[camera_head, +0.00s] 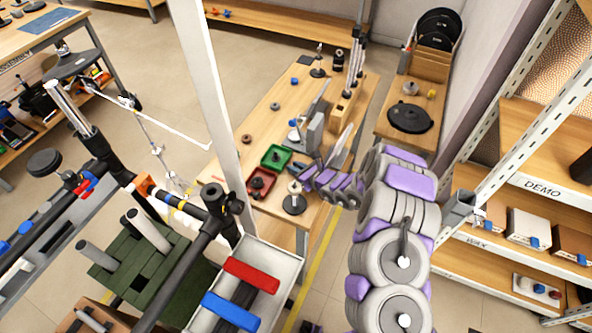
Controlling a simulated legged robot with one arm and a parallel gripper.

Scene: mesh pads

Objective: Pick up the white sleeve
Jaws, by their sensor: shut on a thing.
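My gripper (300,173) reaches in from the right over the near part of the wooden workbench (262,120). It is shut, with its small dark fingertips at a small white sleeve (295,187). The sleeve is above a stand with a round black base (294,205) at the bench's near end. The view is too small to tell whether the sleeve still rests on the stand's post or is clear of it. The fingertips hide part of the contact.
A green tray (276,157) and a red tray (260,183) lie left of my gripper. Grey upright plates (315,130) stand just behind it. A white post (215,90) rises at the bench's left side. Shelves (545,130) stand at the right.

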